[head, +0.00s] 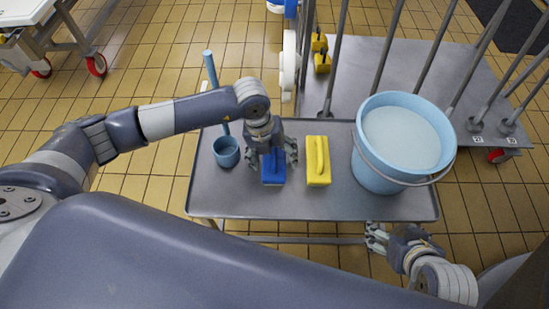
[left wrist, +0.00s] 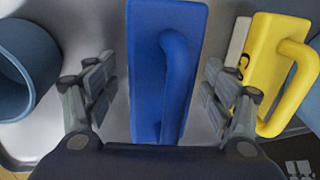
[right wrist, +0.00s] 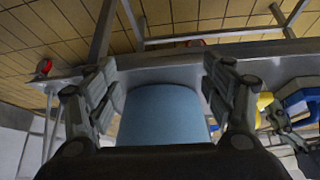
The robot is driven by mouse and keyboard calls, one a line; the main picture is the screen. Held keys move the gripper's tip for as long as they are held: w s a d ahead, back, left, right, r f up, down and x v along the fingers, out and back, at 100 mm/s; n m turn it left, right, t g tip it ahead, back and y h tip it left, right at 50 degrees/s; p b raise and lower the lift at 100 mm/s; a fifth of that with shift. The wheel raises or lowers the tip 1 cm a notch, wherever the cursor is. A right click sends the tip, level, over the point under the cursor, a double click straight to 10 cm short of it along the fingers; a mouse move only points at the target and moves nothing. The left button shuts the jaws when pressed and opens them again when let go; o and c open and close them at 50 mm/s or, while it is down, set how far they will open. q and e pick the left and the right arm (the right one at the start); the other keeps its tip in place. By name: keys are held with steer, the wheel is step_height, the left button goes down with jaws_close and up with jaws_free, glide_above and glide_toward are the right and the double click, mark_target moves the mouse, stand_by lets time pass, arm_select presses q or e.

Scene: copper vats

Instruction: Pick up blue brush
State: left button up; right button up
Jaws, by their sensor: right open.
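The blue brush (head: 273,172) lies on the metal table, partly hidden in the head view by my left gripper (head: 273,158). In the left wrist view the blue brush (left wrist: 168,65) with its raised handle lies between the two open fingers of my left gripper (left wrist: 158,95). The fingers stand apart from it on both sides. My right gripper (head: 376,237) is open and empty at the table's front right edge. In the right wrist view my right gripper (right wrist: 163,95) has the blue bucket (right wrist: 163,116) beyond its spread fingers.
A yellow brush (head: 318,162) lies right of the blue one. A blue bucket of pale liquid (head: 392,150) stands at the table's right. A small blue cup with a long handle (head: 226,153) is on the left. The metal table (head: 310,206) is clear along its front.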

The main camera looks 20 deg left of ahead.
mark_target(274, 150)
arm_select(q)
steer(key=c, duration=1)
steer(key=shift+c, duration=0.2)
steer(key=shift+r, duration=0.1)
steer(key=shift+c, duration=0.2)
steer(key=shift+r, duration=0.1)
step_height(274, 150, up, 4)
steer(key=shift+f+p, duration=0.25)
steer(key=shift+p, duration=0.35)
steer(key=s+d, duration=0.1)
steer(key=s, duration=0.4)
steer(key=s+d+p, duration=0.1)
steer(key=s+d, duration=0.1)
steer(key=s, duration=0.3)
steer(key=s+d+r, duration=0.1)
steer(key=s, duration=0.4)
steer(key=shift+s+d+r+p, duration=0.15)
steer(key=shift+d+p, duration=0.1)
steer(key=shift+p, duration=0.15)
arm_select(e)
steer(key=s+d+g, duration=0.1)
steer(key=s+g, duration=0.2)
steer(key=s, duration=0.3)
steer(key=shift+d+h, duration=0.4)
steer(key=shift+s+r, duration=0.1)
arm_select(q)
steer(key=o, duration=0.5)
steer(key=shift+c, duration=1.1)
